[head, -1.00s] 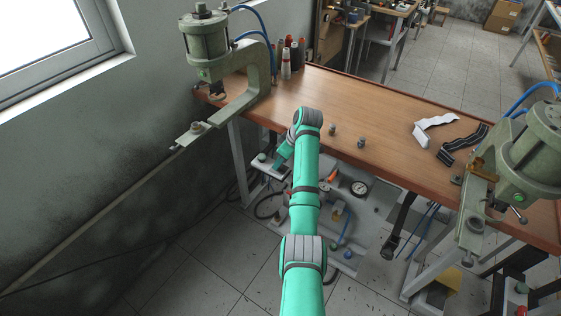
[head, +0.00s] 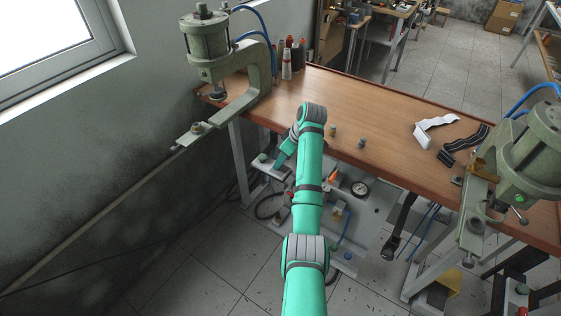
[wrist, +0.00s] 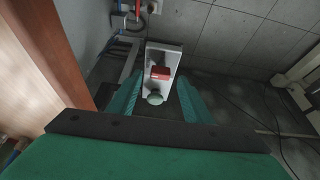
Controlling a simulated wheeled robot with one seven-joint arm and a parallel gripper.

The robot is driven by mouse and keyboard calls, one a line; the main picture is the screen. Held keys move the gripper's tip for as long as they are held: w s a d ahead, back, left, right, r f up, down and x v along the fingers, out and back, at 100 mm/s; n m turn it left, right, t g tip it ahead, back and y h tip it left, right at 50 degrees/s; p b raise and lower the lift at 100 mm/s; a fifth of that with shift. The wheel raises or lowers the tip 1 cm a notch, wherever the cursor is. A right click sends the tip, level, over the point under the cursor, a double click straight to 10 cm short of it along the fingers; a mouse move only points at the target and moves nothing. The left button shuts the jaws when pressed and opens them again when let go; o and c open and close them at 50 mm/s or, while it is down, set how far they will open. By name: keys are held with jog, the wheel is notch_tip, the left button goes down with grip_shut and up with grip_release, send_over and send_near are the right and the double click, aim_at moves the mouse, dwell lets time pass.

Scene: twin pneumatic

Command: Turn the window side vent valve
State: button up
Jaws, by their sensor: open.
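A pale plate (wrist: 168,52) under the bench carries a red block-shaped part (wrist: 160,72) and a pale green round knob (wrist: 155,98). Which of these is the vent valve I cannot tell for sure. My gripper (wrist: 157,88) is open. Its two teal fingers lie on either side of the knob in the wrist view, with a gap visible on each side; contact is not visible. In the head view the plate (head: 275,171) with its green knob (head: 262,157) is below the bench's left end, on the window side. My arm hides part of this area there.
The wooden bench (head: 385,135) stands above, its edge close on the wrist view's left (wrist: 45,50). A green press (head: 208,42) stands at its window end, another (head: 530,150) at the right. A pressure gauge (head: 360,188) and hoses sit below. Floor at left is clear.

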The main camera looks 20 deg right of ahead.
jog(key=v, duration=0.8)
jog(key=shift+r, duration=0.35)
jog(key=shift+s+d, duration=0.1)
jog(key=shift+s, duration=0.1)
jog(key=shift+w, duration=0.1)
